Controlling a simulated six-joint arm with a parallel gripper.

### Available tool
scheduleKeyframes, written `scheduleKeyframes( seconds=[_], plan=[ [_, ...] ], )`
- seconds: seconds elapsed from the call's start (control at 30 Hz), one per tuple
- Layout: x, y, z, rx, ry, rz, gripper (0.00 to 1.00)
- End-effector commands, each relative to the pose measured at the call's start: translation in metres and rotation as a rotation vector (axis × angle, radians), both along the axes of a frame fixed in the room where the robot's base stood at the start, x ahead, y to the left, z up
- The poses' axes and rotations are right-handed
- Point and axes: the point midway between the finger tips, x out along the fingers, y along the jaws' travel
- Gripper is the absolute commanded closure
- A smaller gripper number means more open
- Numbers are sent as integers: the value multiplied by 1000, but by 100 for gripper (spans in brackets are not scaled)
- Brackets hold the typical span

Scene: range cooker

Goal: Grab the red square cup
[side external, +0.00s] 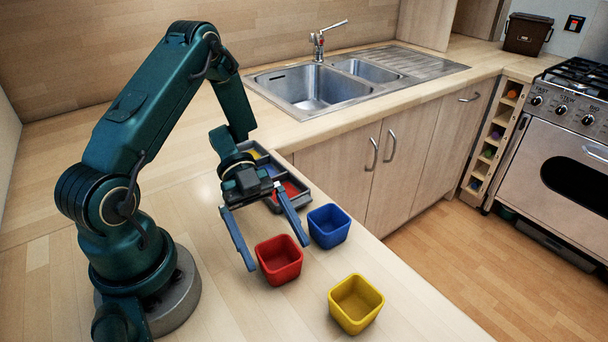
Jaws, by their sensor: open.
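The red square cup (279,261) stands upright on the wooden counter, with its open top facing up. My gripper (277,256) is open, with its two blue fingers spread apart and pointing down toward the front. The left finger's tip is beside the left side of the red cup, and the right finger's tip is near the cup's upper right rim. I cannot tell whether either finger touches the cup. Nothing is held between the fingers.
A blue cup (328,227) stands close to the right finger. A yellow cup (355,304) stands nearer the front. A grey divided tray (270,174) with coloured compartments is partly hidden behind my gripper. The counter (240,318) is clear at front left; its edge runs along the right, past the cups.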

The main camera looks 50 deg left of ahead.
Motion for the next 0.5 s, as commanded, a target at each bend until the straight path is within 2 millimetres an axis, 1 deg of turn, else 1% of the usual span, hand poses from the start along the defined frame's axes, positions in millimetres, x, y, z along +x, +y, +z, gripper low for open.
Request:
scheduleKeyframes(
  seconds=[0.03,0.1,0.2,0.47,0.5],
  plan=[
    [-1,-7,-2,-3,4,-3,0],
    [-2,-13,-5,-2,2,-2,0],
    [-2,-18,-7,-2,3,-1,0],
    [-2,-20,-8,0,1,0,0],
    [-2,-20,-8,0,1,0,8]
  ],
)
